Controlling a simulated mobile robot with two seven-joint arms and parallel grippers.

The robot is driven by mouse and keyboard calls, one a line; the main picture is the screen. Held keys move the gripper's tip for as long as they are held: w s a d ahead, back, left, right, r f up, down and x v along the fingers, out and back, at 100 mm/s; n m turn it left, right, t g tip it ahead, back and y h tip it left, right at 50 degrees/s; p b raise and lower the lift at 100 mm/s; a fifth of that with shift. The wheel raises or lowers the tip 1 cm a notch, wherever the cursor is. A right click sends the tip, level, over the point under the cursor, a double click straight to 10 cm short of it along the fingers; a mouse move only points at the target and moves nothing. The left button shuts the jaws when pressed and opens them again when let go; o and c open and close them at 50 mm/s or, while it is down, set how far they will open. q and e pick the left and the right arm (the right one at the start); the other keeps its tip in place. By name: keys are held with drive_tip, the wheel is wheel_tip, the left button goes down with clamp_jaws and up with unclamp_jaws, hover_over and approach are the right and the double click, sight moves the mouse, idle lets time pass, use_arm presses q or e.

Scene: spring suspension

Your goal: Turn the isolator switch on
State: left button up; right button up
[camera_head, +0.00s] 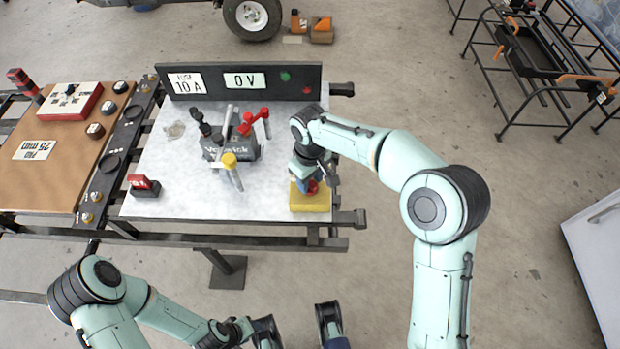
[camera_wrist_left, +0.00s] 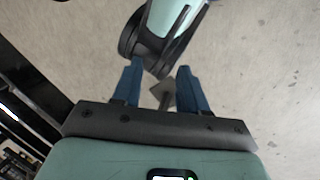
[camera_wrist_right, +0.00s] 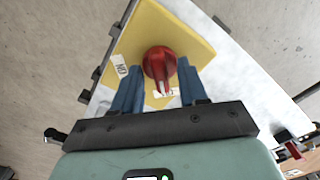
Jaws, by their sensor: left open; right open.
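The isolator switch is a yellow box (camera_head: 310,203) with a red rotary knob (camera_wrist_right: 160,64), at the near right corner of the white board. In the right wrist view, the yellow face (camera_wrist_right: 150,27) carries an ON label (camera_wrist_right: 121,72) left of the knob. A second label (camera_wrist_right: 166,94) below the knob is partly hidden, and the knob's ridge points towards it. My right gripper (camera_head: 313,180) is over the switch, open, its blue fingers on either side of the knob; contact cannot be told. My left gripper (camera_wrist_left: 158,72) is open and empty, low in front of the bench.
A Volswick-like lettered grey vice block (camera_head: 235,150) with red, black and yellow-tipped levers stands mid-board. A dark display panel (camera_head: 240,81) stands behind. A small red-topped block (camera_head: 145,186) sits at left. A brown panel (camera_head: 65,145) adjoins.

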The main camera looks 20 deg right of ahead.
clamp_jaws()
